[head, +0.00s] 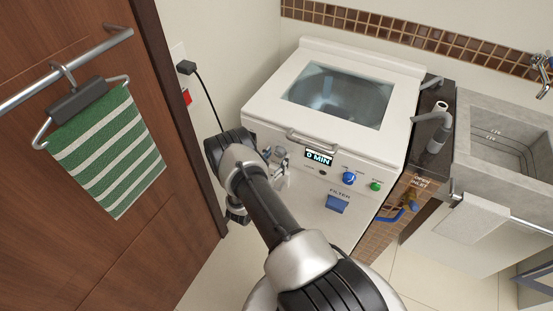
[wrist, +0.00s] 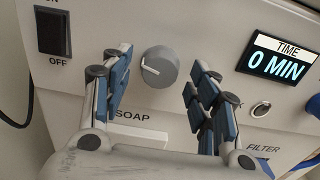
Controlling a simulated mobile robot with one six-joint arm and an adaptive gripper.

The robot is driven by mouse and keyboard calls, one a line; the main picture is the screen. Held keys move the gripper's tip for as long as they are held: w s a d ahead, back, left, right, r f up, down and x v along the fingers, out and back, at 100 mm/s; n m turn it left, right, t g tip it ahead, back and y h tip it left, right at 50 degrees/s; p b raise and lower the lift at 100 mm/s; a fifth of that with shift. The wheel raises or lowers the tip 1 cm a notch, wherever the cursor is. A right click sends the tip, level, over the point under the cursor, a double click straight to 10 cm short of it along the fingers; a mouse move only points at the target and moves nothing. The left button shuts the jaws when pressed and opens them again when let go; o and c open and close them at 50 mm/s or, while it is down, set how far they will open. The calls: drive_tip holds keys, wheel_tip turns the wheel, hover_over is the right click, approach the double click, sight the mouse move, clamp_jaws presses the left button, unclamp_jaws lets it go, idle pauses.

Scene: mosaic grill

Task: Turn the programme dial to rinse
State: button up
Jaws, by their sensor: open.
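A round grey dial (wrist: 160,67) with a pale pointer line sits on the white front panel in the wrist view. Whether the fingertips reach the dial's depth is hard to tell. In the head view my gripper (head: 278,160) is in front of the left part of the washing machine's panel (head: 310,194), and my arm hides some of it.
A black switch (wrist: 53,32) marked OFF is left of the dial. The time display (wrist: 278,65) reads 0 MIN. A small round button (wrist: 261,109) is below it. A blue knob (head: 348,178) and green button (head: 376,186) are further right. A wooden door (head: 110,245) stands left.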

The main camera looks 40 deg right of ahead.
drive_tip(key=shift+w+d, duration=0.1)
drive_tip(key=shift+d, duration=0.2)
drive_tip(key=shift+c, duration=0.5)
drive_tip(key=c, duration=1)
